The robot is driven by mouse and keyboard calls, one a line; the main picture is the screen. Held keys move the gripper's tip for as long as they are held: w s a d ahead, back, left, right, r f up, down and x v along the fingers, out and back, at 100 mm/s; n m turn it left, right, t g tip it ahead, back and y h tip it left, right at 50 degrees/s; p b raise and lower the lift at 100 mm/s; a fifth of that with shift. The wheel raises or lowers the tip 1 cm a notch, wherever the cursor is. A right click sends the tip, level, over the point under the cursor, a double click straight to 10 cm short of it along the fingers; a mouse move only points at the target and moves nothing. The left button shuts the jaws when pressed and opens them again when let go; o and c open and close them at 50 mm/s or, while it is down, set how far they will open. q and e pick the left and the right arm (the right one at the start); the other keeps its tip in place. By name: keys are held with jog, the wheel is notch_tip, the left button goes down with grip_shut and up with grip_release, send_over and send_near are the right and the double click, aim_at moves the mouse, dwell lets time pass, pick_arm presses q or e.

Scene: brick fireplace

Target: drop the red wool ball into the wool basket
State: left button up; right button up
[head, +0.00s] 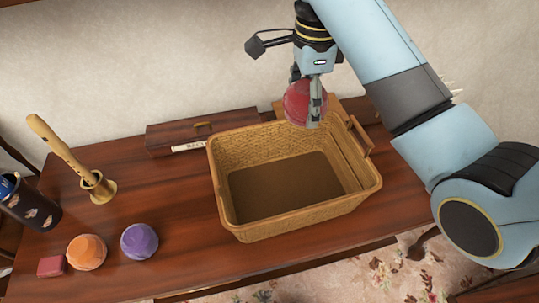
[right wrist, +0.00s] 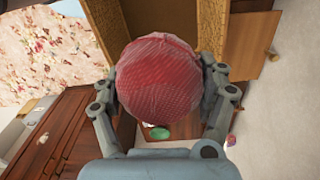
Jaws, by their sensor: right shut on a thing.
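The red wool ball (head: 304,102) is held in my right gripper (head: 308,100), which is shut on it. In the head view, the ball shows above the far right part of the basket. The wool basket (head: 297,226) is a tan woven box with an open top and a side handle, standing on the wooden table. Its visible floor is bare. In the right wrist view, the ball (right wrist: 158,82) fills the space between both fingers, and the basket's woven wall (right wrist: 105,28) shows behind it. My left gripper is not in view.
An orange ball (head: 87,252) and a purple ball (head: 139,241) sit on the table (head: 170,195) left of the basket. A red block (head: 51,266), a dark cup (head: 32,204) and a recorder in a brass holder (head: 98,187) stand farther left. A wooden box (head: 200,131) lies behind the basket.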

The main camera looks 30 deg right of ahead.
notch_tip(320, 180, down, 3)
jog(key=shift+r, duration=0.2)
notch_tip(320, 180, down, 3)
jog(key=shift+w+f, duration=0.1)
jog(key=shift+w, duration=0.05)
jog(key=o, duration=0.8)
jog(key=shift+c, duration=0.2)
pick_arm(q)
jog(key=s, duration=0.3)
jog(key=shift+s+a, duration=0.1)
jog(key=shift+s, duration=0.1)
pick_arm(e)
jog(key=o, duration=0.4)
jog(key=shift+o, duration=0.2)
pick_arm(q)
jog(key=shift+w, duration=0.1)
pick_arm(e)
jog(key=shift+r, duration=0.2)
